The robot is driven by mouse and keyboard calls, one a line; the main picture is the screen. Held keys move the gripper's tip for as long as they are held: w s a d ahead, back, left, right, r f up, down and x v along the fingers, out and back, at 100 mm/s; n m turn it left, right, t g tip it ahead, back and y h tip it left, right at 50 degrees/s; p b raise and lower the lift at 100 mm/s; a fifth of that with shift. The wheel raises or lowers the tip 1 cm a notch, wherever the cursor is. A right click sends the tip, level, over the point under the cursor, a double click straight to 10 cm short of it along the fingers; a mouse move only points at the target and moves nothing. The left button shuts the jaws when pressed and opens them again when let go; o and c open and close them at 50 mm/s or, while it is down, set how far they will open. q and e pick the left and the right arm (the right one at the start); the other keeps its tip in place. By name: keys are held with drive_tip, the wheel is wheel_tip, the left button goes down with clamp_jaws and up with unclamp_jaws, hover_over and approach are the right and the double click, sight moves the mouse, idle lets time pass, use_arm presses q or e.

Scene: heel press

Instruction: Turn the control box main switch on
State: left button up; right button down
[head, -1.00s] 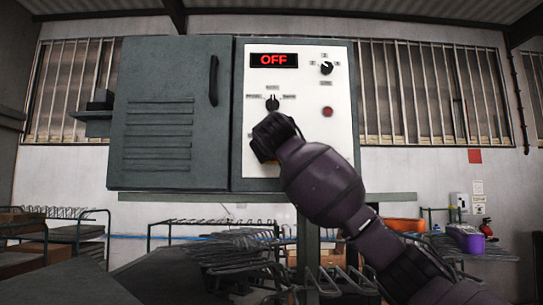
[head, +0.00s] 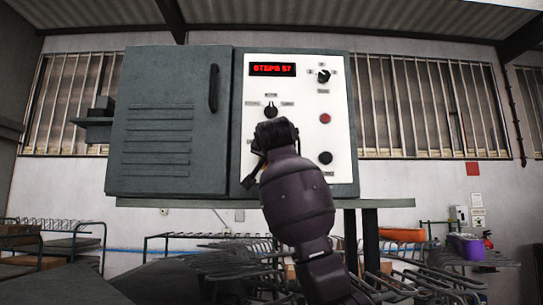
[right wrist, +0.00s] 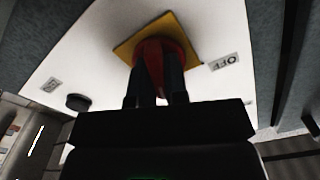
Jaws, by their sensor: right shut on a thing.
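The grey control box (head: 170,125) has a white front panel (head: 300,135) with a display (head: 273,69) lit in red, seeming to read "STEPS 57". The main switch shows in the right wrist view as a red knob (right wrist: 153,53) on a yellow plate (right wrist: 126,50). My right gripper (right wrist: 158,78) is shut on the red knob, a dark finger on each side. In the head view my right wrist and hand cover most of the switch at the panel's lower left. My left gripper is not in view.
The panel also carries a selector knob (head: 323,76), another knob (head: 270,108), a red button (head: 325,118) and a black button (head: 325,158). The box's door handle (head: 213,88) is to the left. Wire racks and a purple bin (head: 467,247) stand behind.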

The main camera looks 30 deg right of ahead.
drive_tip(key=shift+d+m, duration=0.1)
drive_tip(key=shift+m, duration=2.1)
drive_tip(key=shift+f, duration=0.1)
drive_tip(key=c, duration=1.1)
unclamp_jaws()
drive_tip(key=shift+c, duration=0.2)
drive_tip(key=shift+s, duration=0.1)
drive_tip(key=b+v, duration=0.1)
drive_tip(key=v, duration=0.9)
drive_tip(key=shift+s+b, duration=0.35)
drive_tip(key=shift+b, duration=0.05)
